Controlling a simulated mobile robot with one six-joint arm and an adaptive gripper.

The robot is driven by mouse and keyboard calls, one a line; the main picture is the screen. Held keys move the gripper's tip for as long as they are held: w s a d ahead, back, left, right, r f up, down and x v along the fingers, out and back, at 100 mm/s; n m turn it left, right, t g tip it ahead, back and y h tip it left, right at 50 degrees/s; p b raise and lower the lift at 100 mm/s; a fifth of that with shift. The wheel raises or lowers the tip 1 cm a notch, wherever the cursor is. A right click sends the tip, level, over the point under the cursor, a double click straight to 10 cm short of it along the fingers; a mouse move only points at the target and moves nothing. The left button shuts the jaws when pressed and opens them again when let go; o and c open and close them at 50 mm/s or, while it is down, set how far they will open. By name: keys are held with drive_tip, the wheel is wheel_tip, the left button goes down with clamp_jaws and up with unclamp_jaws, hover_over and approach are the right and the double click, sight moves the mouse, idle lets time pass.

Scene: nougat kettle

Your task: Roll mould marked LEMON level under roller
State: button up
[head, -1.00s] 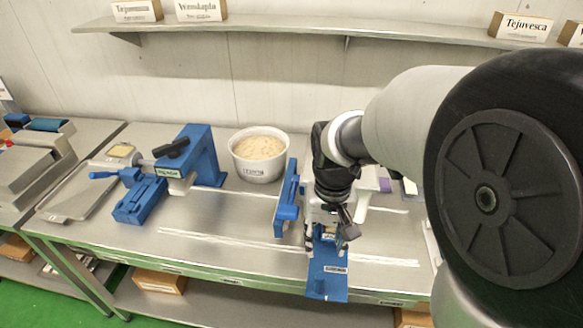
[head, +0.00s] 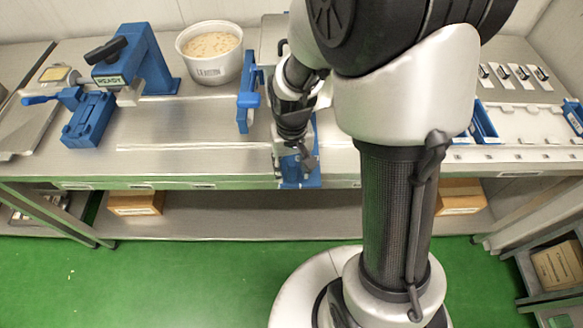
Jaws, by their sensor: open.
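My gripper (head: 298,162) points down near the front edge of the steel table, over a blue piece (head: 291,183) that it partly hides. I cannot tell whether its open fingers touch that piece, or whether that piece is the mould. Left of my gripper stands an upright blue part (head: 246,98) with a handle-like knob. At the left is a blue press-like device (head: 146,60) labelled READY, with a blue block (head: 89,121) in front of it. I see no readable LEMON mark, and I cannot tell which part is the roller.
A white tub (head: 209,70) of pale, lumpy mix stands behind, between the press and my arm. White trays with blue dividers (head: 484,121) lie at the right. The steel tabletop (head: 190,140) is clear at centre left. Cardboard boxes (head: 137,203) sit on the shelf below.

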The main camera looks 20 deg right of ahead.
drive_tip(key=shift+f, duration=0.15)
drive_tip(key=shift+c, duration=0.2)
clamp_jaws()
idle(0.3)
